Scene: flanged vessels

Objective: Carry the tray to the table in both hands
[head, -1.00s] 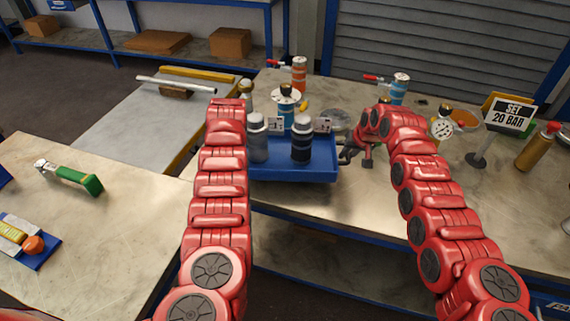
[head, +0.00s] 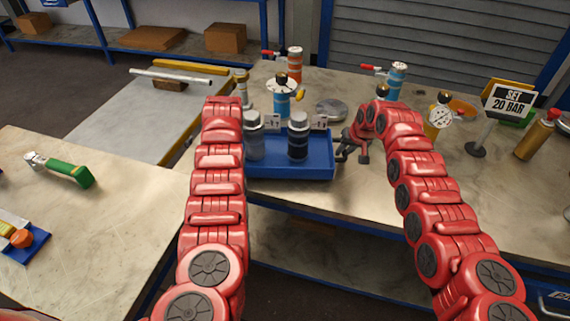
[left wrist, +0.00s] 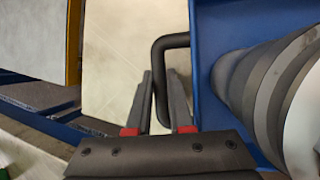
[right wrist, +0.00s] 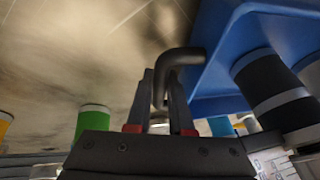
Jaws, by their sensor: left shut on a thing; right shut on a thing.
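The blue tray (head: 290,170) is level at the near edge of the workbench (head: 400,200). I cannot tell whether it touches the bench top. A grey bottle (head: 254,143) and a dark bottle (head: 298,143) stand upright in it. My left gripper (left wrist: 160,88) is shut on a black bar handle (left wrist: 172,42) on the tray's side; in the head view my left arm hides it. My right gripper (head: 348,153) is at the tray's right side. In the right wrist view, it (right wrist: 163,90) is shut on the other black handle (right wrist: 182,55).
Behind the tray stand a blue vessel (head: 281,103), an orange one (head: 295,66) and a flat grey disc (head: 330,109). To the right are a gauge (head: 440,115) and a "SET 20 BAR" sign (head: 509,103). A side table (head: 120,205) with a green-handled tool (head: 70,171) is at left.

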